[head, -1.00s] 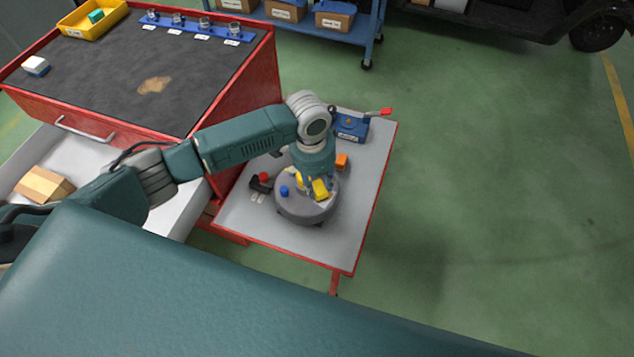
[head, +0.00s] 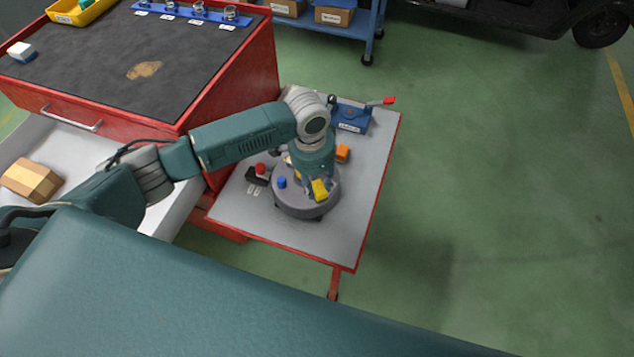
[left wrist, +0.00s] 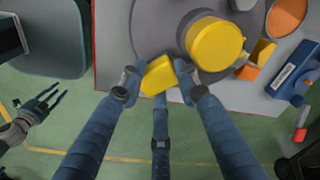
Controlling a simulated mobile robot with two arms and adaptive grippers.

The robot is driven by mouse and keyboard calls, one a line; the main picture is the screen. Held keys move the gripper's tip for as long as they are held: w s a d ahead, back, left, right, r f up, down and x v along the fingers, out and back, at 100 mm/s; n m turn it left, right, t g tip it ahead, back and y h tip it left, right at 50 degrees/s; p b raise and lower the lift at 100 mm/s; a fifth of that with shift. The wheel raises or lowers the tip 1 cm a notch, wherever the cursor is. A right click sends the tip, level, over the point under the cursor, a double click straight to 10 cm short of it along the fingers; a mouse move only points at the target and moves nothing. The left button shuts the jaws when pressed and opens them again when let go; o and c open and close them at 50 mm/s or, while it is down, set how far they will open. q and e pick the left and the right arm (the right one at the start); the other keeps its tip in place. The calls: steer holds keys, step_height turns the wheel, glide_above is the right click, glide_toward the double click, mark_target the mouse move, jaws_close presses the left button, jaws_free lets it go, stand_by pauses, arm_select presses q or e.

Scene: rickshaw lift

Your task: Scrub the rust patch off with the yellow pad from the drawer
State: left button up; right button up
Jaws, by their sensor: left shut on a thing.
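The brown rust patch (head: 145,70) lies on the dark top of the red cabinet. The cabinet's drawer (head: 75,150) is open, with a tan block (head: 32,180) in it. My left gripper (head: 316,182) is low over a grey round stand (head: 290,208), shut on a yellow block (head: 320,190). The left wrist view shows this block (left wrist: 159,75) between the fingers, beside a yellow cylinder (left wrist: 214,44) on the stand. I cannot tell whether the block is the pad. My right gripper (left wrist: 48,98) shows at the left of the left wrist view, open and empty.
A grey side table (head: 365,190) with a red edge holds the stand, a blue device (head: 350,117) with a red-tipped lever and an orange block (head: 342,153). A white-and-blue block (head: 22,51) and a yellow tray (head: 75,12) are on the cabinet. Floor to the right is clear.

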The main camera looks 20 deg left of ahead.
arm_select(q)
steer(key=shift+f, duration=0.25)
steer(key=shift+f+b, duration=0.3)
steer(key=shift+f, duration=0.4)
stand_by(0.4)
steer(key=shift+w+d, duration=0.25)
steer(key=shift+w, duration=0.65)
steer(key=shift+w+d, duration=0.2)
steer(key=shift+w, duration=0.7)
steer(key=shift+w+d+f+b, duration=0.1)
steer(key=shift+w+d+b, duration=0.15)
steer(key=shift+w+b, duration=0.45)
steer(key=shift+w+d+b, duration=0.2)
steer(key=shift+w+b, duration=0.15)
steer(key=shift+w, duration=0.5)
steer(key=shift+r+p, duration=0.2)
steer(key=shift+p, duration=0.4)
steer(key=s+p, duration=0.2)
steer(key=p, duration=0.1)
steer(key=shift+s+a+r, duration=0.1)
steer(key=shift+s+a, duration=0.05)
steer(key=shift+a, duration=0.15)
steer(key=shift+s+a+f+p, duration=0.2)
steer(key=shift+s+p, duration=0.4)
steer(key=shift+p, duration=0.3)
